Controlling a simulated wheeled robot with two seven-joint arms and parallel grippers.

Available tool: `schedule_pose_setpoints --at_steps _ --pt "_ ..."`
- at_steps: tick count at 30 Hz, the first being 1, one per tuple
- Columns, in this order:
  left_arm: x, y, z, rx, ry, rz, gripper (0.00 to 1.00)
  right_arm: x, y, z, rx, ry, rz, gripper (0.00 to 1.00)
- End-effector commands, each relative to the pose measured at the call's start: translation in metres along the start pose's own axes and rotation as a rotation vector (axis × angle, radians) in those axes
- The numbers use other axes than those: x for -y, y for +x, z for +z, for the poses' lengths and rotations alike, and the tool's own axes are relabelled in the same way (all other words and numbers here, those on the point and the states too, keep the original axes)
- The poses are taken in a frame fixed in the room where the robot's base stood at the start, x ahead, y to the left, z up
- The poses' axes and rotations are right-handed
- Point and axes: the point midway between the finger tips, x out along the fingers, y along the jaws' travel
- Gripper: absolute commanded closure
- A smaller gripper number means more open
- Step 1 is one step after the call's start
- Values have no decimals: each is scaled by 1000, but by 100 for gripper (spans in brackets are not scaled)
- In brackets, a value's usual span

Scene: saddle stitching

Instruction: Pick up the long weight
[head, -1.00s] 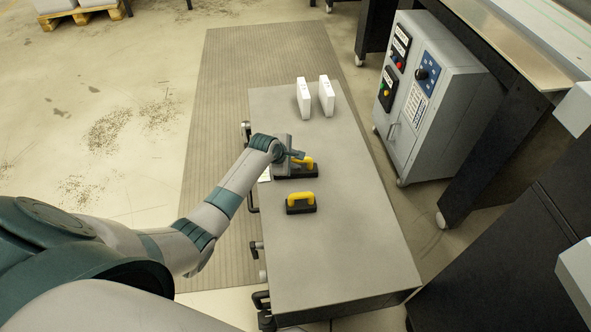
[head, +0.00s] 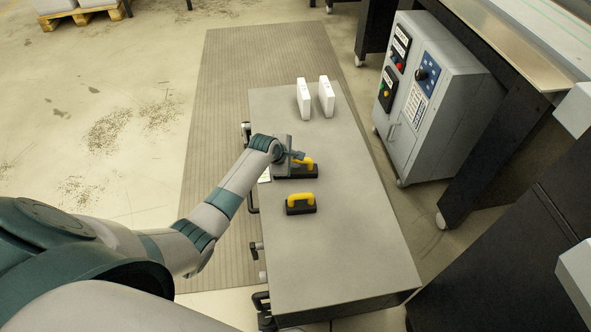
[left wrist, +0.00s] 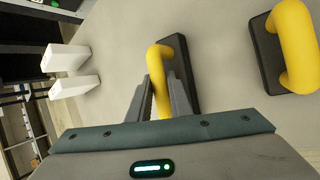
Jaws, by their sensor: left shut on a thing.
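The long weight (head: 307,172) is a dark block with a yellow handle on the grey table top, partly hidden by my left gripper (head: 299,158) in the head view. In the left wrist view, the left gripper (left wrist: 160,97) has its fingers on either side of the yellow handle of the long weight (left wrist: 180,60) and is shut on it. I cannot tell whether the block is off the table. A shorter black weight with a yellow handle (head: 301,204) stands nearer in the head view, apart from the gripper; it also shows at the right in the left wrist view (left wrist: 291,48). My right gripper is not in view.
Two white upright blocks (head: 304,98) (head: 326,96) stand at the far end of the grey table (head: 345,250). A grey control cabinet (head: 425,110) stands to the right, beyond a floor gap.

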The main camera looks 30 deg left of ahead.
Motion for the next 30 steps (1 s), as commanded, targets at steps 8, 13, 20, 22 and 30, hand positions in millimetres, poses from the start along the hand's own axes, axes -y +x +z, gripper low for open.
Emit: schedule_pose_setpoints --at_steps 8,13,20,22,30 --pt "3 1 -1 -3 5 -6 100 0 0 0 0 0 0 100" --pt "3 1 -1 -4 5 -7 100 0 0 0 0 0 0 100" --pt "4 1 -2 -4 5 -8 100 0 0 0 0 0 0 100" --pt "4 1 -2 -4 5 -8 100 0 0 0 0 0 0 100" --pt "-2 -1 0 0 5 3 100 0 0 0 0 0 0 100"
